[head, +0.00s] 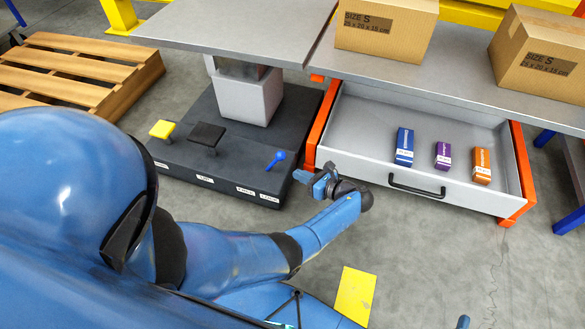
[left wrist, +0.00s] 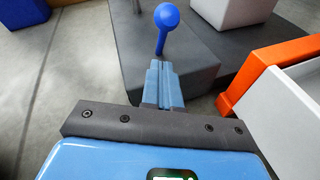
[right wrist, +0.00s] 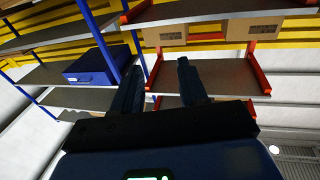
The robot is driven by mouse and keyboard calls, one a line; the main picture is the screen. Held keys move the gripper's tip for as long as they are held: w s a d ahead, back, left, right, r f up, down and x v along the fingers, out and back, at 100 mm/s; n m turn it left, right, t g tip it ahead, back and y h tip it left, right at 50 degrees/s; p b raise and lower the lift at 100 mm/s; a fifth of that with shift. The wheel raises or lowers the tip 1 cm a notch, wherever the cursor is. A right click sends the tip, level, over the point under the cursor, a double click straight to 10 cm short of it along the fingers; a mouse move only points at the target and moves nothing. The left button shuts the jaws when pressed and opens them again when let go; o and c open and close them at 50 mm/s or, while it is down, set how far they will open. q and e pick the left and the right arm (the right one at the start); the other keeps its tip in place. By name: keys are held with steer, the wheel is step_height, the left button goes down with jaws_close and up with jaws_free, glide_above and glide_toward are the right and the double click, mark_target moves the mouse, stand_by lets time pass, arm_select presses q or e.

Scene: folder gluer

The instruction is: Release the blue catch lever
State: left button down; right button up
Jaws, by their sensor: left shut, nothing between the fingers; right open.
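The blue catch lever (head: 275,159), a short stem with a round knob, stands on the right part of the dark base block (head: 216,170). My left gripper (head: 304,177) is just right of the lever in the head view, shut and empty. In the left wrist view the lever (left wrist: 160,40) rises beyond the closed fingertips (left wrist: 162,66); its stem lines up with them. I cannot tell whether they touch; the head view shows a gap. My right gripper (right wrist: 157,75) is open and empty, facing shelves away from the lever.
A yellow pedal (head: 162,129) and a black pedal (head: 207,136) stand on the block left of the lever. An open drawer (head: 362,165) with orange sides and several small boxes is right of my left gripper. A grey tabletop (head: 235,32) overhangs behind.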

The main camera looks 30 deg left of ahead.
mark_target(282, 158)
arm_select(q)
steer(key=shift+w+a+r+b, duration=0.15)
steer(key=shift+a+r+b, duration=0.15)
steer(key=shift+a, duration=0.4)
steer(key=shift+w+a+r+b, duration=0.2)
steer(key=shift+a+r, duration=0.05)
steer(key=shift+a, duration=0.4)
steer(key=shift+w+a+r+b, duration=0.15)
steer(key=shift+a+r+b, duration=0.15)
steer(key=shift+a, duration=0.4)
arm_select(e)
steer(key=shift+w+t, duration=0.2)
steer(key=shift+t, duration=0.1)
arm_select(q)
steer(key=shift+r+p, duration=0.15)
steer(key=shift+p, duration=0.2)
arm_select(e)
steer(key=shift+r, duration=0.1)
